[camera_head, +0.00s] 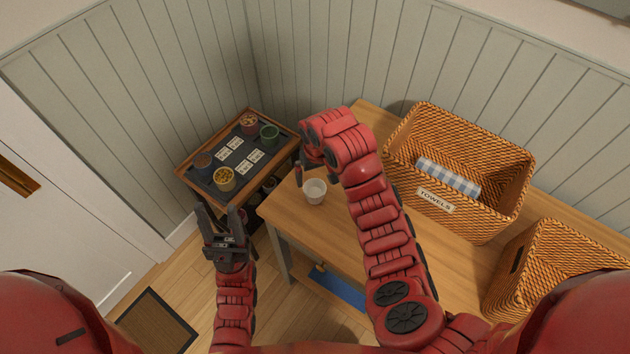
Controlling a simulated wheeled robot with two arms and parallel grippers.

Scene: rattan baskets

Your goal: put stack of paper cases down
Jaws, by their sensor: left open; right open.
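The stack of paper cases (315,192) is a small white cup-shaped pile. It stands upright on the wooden table (290,216) near its left end. My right gripper (301,173) is just behind and left of the stack, pointing down and open. Much of it is hidden behind my red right wrist, and I cannot tell whether it touches the stack. My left gripper (221,212) is open and empty, left of the table and in front of the small tray stand.
A dark tray stand (222,143) in the corner holds several small pots and white cards. A rattan basket labelled TOWELS (480,150) holds a checked cloth (448,178). Another rattan basket (550,262) stands at right. A doormat (152,322) lies at lower left.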

